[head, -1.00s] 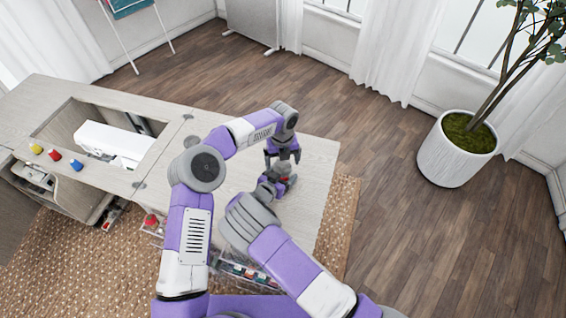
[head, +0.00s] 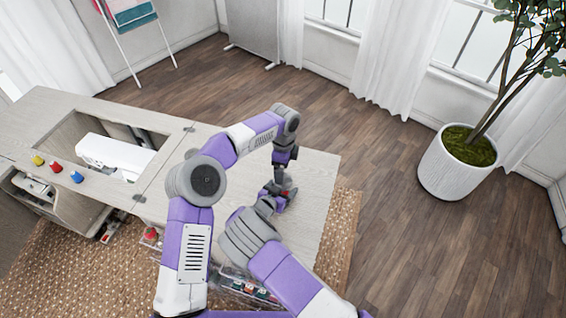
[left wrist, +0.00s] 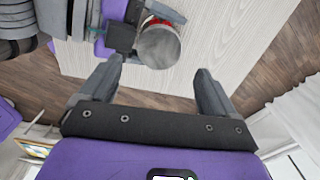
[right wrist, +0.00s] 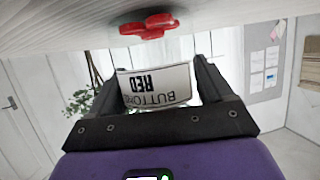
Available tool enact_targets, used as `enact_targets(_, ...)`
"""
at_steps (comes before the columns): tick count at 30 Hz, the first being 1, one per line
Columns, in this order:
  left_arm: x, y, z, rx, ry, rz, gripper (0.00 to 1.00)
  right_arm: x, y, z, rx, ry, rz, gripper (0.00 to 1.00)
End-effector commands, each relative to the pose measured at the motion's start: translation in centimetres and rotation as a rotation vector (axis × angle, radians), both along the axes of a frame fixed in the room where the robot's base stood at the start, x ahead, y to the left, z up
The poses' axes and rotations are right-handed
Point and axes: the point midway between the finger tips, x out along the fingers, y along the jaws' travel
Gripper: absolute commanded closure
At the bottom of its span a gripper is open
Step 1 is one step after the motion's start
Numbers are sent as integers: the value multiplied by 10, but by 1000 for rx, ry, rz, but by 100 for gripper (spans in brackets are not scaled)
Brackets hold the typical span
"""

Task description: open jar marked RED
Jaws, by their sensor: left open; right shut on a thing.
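The jar, whose white label (right wrist: 155,88) reads BUTTONS RED, shows upside down in the right wrist view. My right gripper (right wrist: 156,62) is shut on its sides at the label. Red pieces (right wrist: 147,25), apparently buttons, show at its tabletop end. In the left wrist view a round grey lid (left wrist: 158,46) faces me, with red just beyond it. My left gripper (left wrist: 160,72) is open, its fingers pointing toward the lid and apart from it. In the head view my left gripper (head: 282,178) is over the jar, which shows only as a red spot (head: 285,194).
The cabinet top (head: 315,170) is bare around the jar. A white sewing machine (head: 110,155) lies in the opening at left, near yellow, red and blue spools (head: 56,168). Below the front edge is a holder with several small coloured items (head: 243,286).

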Motion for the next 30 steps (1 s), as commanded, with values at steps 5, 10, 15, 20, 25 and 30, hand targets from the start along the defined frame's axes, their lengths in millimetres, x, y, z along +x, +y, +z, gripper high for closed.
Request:
enact_targets(5,0,0,6,0,-3,340,10,0,0,0,2,0,1,100)
enact_targets(10,0,0,11,-1,-4,661,10,0,1,0,2,0,1,100)
enact_targets(15,-1,0,15,-2,-5,922,10,0,1,0,2,0,1,100)
enact_targets(20,-1,0,17,-3,-4,1070,10,0,0,0,2,0,1,100)
enact_targets(25,-1,0,12,-1,-3,1124,10,0,0,0,1,-1,1,100)
enact_targets(30,-2,1,-10,0,-1,1126,10,0,0,0,1,-1,1,100)
